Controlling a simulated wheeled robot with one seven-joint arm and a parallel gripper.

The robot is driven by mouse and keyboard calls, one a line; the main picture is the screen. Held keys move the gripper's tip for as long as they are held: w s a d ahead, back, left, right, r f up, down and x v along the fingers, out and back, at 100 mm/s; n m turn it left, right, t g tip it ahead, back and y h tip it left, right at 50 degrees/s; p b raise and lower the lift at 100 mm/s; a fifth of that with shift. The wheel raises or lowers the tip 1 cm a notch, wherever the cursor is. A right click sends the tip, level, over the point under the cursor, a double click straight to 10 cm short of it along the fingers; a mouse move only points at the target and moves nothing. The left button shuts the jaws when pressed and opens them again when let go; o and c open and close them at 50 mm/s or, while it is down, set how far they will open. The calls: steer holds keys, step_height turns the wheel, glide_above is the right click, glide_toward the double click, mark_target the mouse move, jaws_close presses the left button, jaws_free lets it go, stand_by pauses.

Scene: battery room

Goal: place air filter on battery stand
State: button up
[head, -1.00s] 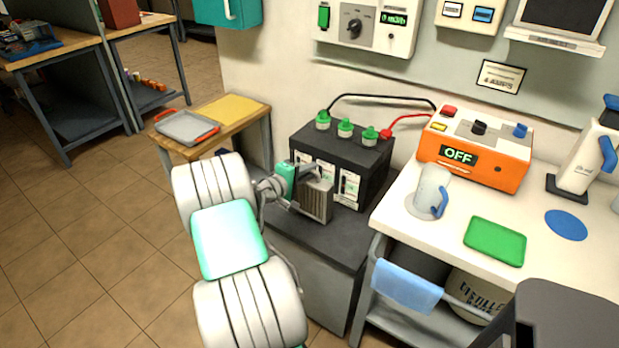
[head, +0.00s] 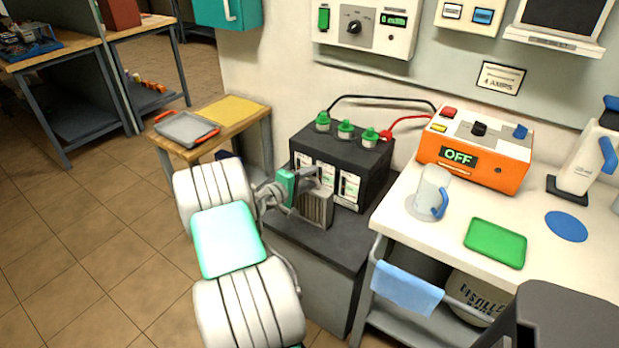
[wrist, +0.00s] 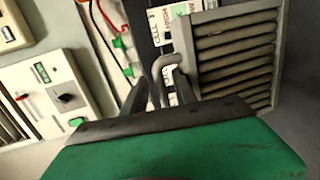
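The air filter (head: 317,209) is a grey slatted block with a bent grey handle. It is upright in front of the black battery (head: 345,160), low over the dark top of the battery stand (head: 335,248); whether its bottom edge touches the top is hard to tell. My gripper (head: 308,180) is at the filter's handle, on its upper left. In the wrist view the filter (wrist: 238,60) fills the upper right, and my gripper's fingers (wrist: 162,85) lie on both sides of the handle, seemingly closed on it. The finger contact is partly hidden.
The white bench (head: 450,220) on the right holds an orange charger (head: 480,150), a grey-white mug (head: 430,190) and a green mat (head: 495,243). A wooden table (head: 250,120) with a tray (head: 187,128) stands behind left. Red and black cables run from the battery.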

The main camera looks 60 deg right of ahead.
steer(key=w+a+t+y, duration=0.2)
steer(key=w+a+y, duration=0.15)
steer(key=a, duration=0.75)
steer(key=w+a+t+y, duration=0.2)
steer(key=w+a, duration=0.3)
steer(key=a, duration=0.6)
steer(key=w+a+t+y, duration=0.2)
steer(key=w+a+y, duration=0.15)
steer(key=a, duration=0.75)
steer(key=s+a+r+n+y, duration=0.1)
steer(key=s+a+y, duration=0.2)
steer(key=a, duration=0.9)
steer(key=s+a+r+n+y, duration=0.1)
steer(key=s+a+n+y, duration=0.1)
steer(key=a, duration=0.9)
steer(key=shift+s+a+r+y, duration=0.35)
steer(key=shift+s+y, duration=0.25)
steer(key=shift+s, duration=0.45)
